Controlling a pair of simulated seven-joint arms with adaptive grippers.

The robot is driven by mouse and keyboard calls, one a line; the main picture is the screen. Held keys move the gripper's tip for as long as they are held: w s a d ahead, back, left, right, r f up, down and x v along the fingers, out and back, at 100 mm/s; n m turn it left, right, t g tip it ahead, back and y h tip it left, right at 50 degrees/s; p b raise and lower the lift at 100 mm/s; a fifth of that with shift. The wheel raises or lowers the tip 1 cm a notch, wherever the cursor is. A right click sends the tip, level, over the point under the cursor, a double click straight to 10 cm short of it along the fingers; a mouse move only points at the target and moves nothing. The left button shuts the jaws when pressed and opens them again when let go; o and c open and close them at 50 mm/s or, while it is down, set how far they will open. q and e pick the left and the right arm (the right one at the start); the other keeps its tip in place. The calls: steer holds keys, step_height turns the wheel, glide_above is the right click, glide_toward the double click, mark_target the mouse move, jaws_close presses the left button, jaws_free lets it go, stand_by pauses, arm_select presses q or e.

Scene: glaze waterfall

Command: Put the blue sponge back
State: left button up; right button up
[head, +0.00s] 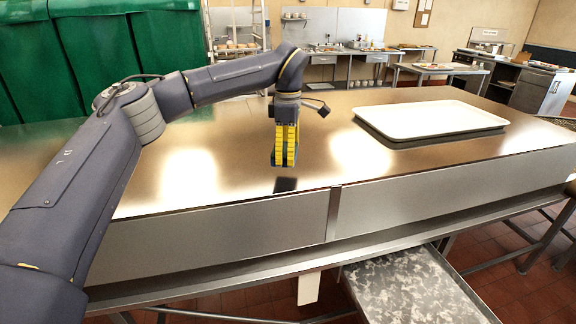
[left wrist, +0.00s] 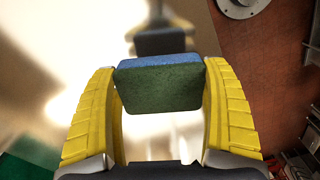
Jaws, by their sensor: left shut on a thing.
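A blue sponge (left wrist: 160,84) with a greenish side sits between the yellow fingers of my left gripper (left wrist: 160,100) in the left wrist view. My right gripper is in neither view.
The shiny metal table (head: 345,172) is mostly bare. A white tray (head: 428,119) lies on it at the right. Green bins (head: 100,55) stand at the back left. A grey mottled surface (head: 410,290) is below the table's front edge.

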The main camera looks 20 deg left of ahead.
mark_target(288, 173)
arm_select(q)
steer(key=shift+f, duration=2.2)
steer(key=o, duration=1)
steer(key=shift+f, duration=0.15)
step_height(288, 173, up, 12)
steer(key=shift+r, duration=0.15)
